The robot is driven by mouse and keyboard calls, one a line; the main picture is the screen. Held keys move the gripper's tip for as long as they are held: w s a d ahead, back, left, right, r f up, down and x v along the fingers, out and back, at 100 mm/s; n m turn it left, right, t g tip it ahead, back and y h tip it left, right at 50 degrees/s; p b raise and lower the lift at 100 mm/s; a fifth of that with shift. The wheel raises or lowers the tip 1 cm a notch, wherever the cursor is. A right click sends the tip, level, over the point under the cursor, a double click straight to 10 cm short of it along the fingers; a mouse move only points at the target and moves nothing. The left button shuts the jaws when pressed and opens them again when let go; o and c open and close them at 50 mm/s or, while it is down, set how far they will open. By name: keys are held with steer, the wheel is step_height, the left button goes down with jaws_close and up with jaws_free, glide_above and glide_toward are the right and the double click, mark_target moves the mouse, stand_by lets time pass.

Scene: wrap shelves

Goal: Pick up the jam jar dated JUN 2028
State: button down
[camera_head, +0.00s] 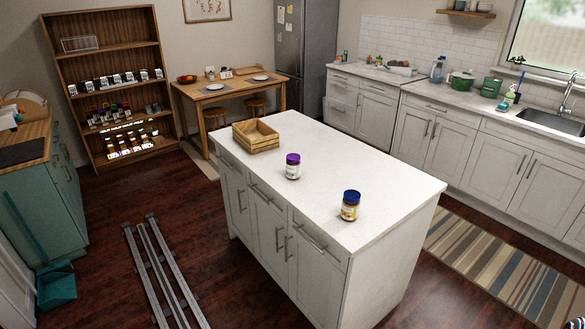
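Two jars stand upright and apart on the white kitchen island (340,180). One jar has a purple lid and a pale label (292,168) and stands near the middle of the top. The other jar has a blue lid and a yellowish label (350,207) and stands nearer the front right. More jars stand on the wooden shelf unit (163,75): a row of dark jars with white labels (115,81), small bottles or jars (108,115) below, and a brightly lit row (128,146) lowest. No date is readable on any label. My gripper is not in view.
A wooden crate (255,136) sits on the island's far left end. Floor rails (160,270) run along the island's left side. A teal cabinet (45,190) and teal bin (56,285) stand at left. A table (225,92) stands beyond the island. Dark floor beside the rails is clear.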

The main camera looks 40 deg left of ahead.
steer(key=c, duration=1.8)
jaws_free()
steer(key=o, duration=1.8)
